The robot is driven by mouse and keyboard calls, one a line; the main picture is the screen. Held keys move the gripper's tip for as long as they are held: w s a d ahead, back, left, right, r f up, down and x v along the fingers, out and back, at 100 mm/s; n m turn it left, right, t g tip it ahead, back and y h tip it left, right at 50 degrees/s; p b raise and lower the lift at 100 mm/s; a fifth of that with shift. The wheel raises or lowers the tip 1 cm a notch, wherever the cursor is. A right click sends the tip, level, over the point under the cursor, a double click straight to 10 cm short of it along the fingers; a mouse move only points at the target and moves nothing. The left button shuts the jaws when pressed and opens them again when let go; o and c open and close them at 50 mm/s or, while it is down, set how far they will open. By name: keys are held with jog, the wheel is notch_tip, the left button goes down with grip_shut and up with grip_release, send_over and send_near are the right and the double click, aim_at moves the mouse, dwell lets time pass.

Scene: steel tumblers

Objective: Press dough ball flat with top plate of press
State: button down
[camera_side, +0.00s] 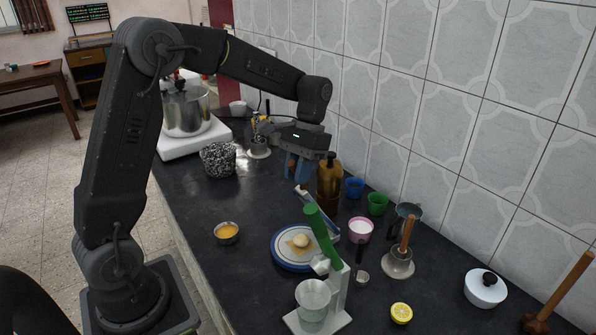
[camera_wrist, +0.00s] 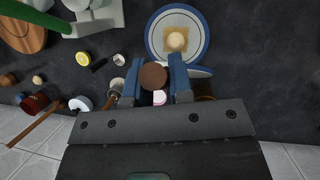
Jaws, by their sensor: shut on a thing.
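The press has a round, blue-rimmed bottom plate (camera_side: 276,251), which also shows in the wrist view (camera_wrist: 152,40). A pale dough ball (camera_side: 300,241) rests on a tan square sheet near its middle; the ball also shows in the wrist view (camera_wrist: 176,40). The white, blue-edged top plate (camera_side: 309,199) seems raised and seen nearly edge-on at the plate's far right; its rim shows in the wrist view (camera_wrist: 200,72). My gripper (camera_side: 298,172) is above it, its blue fingers shut on a brown round knob (camera_wrist: 153,76). The knob's join to the top plate is hidden.
A green-handled squeezer (camera_side: 318,228) stands in front of the press, its handle crossing the view of it. A brown bottle-like thing (camera_side: 330,184) stands close to my gripper. Blue (camera_side: 354,187), green (camera_side: 377,204) and pink (camera_side: 360,230) cups line the wall side. A small orange-filled bowl (camera_side: 227,233) sits left.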

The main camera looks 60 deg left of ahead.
jog(key=shift+s, duration=0.1)
jog(key=shift+s+f, duration=0.2)
jog(key=shift+s, duration=0.25)
jog(key=s+f+t, duration=0.5)
jog(key=s+f, duration=0.2)
jog(key=s, duration=0.1)
jog(key=shift+f+m+t, duration=0.2)
jog(key=shift+m+t, duration=0.1)
jog(key=shift+t, duration=0.1)
jog(key=shift+s, duration=0.1)
jog(key=c, duration=1)
grip_release()
jog(key=shift+c, duration=0.2)
